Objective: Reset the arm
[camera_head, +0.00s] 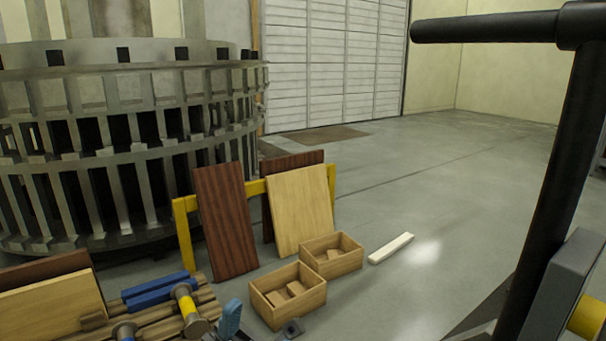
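I cannot make out either of my grippers in the head view. No arm that I can identify as mine comes in from the left or the right. A thick black post with a crossbar (550,160) stands large and close at the right edge, with a grey panel (562,285) and a yellow round part (588,317) at its foot. I cannot tell what it belongs to.
A large round slatted metal structure (130,90) fills the left. Boards (300,208) lean on a yellow rail (183,235). Two wooden boxes (289,296) (331,256) and a white bar (391,249) lie on the floor. Tools and planks crowd the lower left. The middle-right floor is clear.

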